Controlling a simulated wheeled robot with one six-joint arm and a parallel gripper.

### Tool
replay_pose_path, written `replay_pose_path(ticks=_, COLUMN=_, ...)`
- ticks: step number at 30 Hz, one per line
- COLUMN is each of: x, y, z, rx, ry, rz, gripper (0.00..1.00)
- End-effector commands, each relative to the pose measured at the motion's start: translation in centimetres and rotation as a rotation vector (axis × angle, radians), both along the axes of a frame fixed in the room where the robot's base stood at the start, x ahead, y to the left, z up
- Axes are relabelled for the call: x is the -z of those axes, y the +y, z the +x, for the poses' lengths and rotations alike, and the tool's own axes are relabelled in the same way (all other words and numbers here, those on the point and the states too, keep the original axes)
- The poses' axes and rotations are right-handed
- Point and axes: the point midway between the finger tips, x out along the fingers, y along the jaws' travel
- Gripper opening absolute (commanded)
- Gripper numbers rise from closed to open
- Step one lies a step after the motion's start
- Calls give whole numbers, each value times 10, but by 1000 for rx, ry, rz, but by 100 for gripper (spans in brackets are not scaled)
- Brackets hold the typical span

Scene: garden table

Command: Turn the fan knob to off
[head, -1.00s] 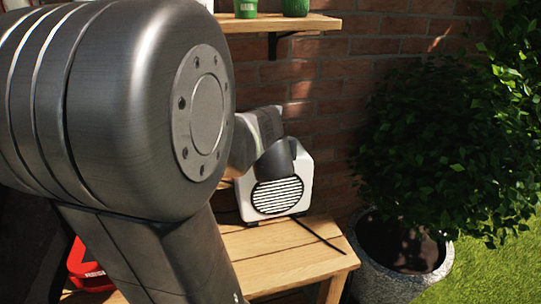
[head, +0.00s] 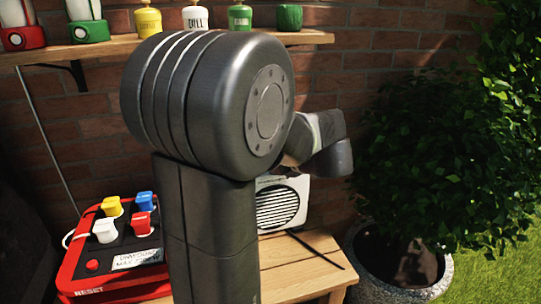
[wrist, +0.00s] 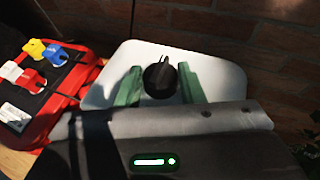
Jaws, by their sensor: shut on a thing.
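The fan is a white box (head: 303,188) with a round striped grille, standing on the wooden table; its upper part is behind my arm in the head view. In the wrist view I see its white top (wrist: 228,82) with the black fan knob (wrist: 160,78). The knob's raised ridge points up in that view, tilted slightly right. My gripper (wrist: 159,68) has its two green fingers on either side of the knob, shut on it. My fingers are hidden in the head view. No markings around the knob are readable.
A red box (head: 83,262) with several coloured plugs stands left of the fan, also in the wrist view (wrist: 75,85). A brick wall is behind. A shelf (head: 105,48) with jars runs above. A potted bush (head: 440,150) stands at the right.

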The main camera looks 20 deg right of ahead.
Motion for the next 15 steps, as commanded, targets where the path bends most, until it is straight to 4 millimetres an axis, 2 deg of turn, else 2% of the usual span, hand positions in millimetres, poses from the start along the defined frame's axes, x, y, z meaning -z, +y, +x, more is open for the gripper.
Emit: replay_pose_path(ticks=15, x=0, y=-1, z=0, rx=-33, ry=1, rz=-1, gripper=12)
